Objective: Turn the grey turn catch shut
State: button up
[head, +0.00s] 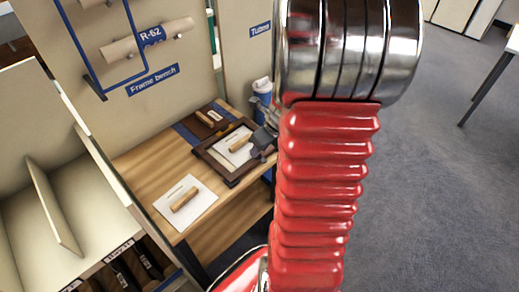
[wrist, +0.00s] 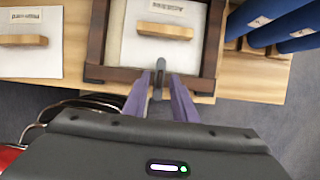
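The grey turn catch (wrist: 160,66) is at the near edge of a dark wooden frame (wrist: 97,35), about mid-width of the near rail. It points lengthwise in the wrist view, across the rail. My gripper (wrist: 159,80) has its two purple fingers on either side of the catch, with a narrow gap showing between them. Contact with the catch is not clear. A white panel with a wooden block (wrist: 165,31) lies inside the frame. In the head view the frame (head: 229,177) lies on the bench with my gripper (head: 262,150) at its right side; the catch is not discernible there.
A white sheet with a wooden block (wrist: 24,40) lies left of the frame on the wooden bench (head: 150,155). A shelf unit (head: 75,190) stands left of the bench. Open carpet (head: 420,190) lies to the right.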

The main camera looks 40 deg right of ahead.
jog(key=v, duration=1.3)
dwell(0.5)
jog(key=s+a+r+n, duration=0.1)
jog(key=a+r+n, duration=0.2)
jog(key=a+n, duration=0.6)
jog(key=s+a+r+n, duration=0.1)
jog(key=a+r+n, duration=0.2)
jog(key=a+n, duration=0.6)
jog(key=s+a+r+n+t, duration=0.1)
jog(key=s+a+r+n, duration=0.1)
jog(key=a+n, duration=0.7)
jog(key=r+n, duration=0.1)
jog(key=n, duration=0.7)
jog(key=shift+n, duration=0.4)
jog(key=shift+s, duration=0.15)
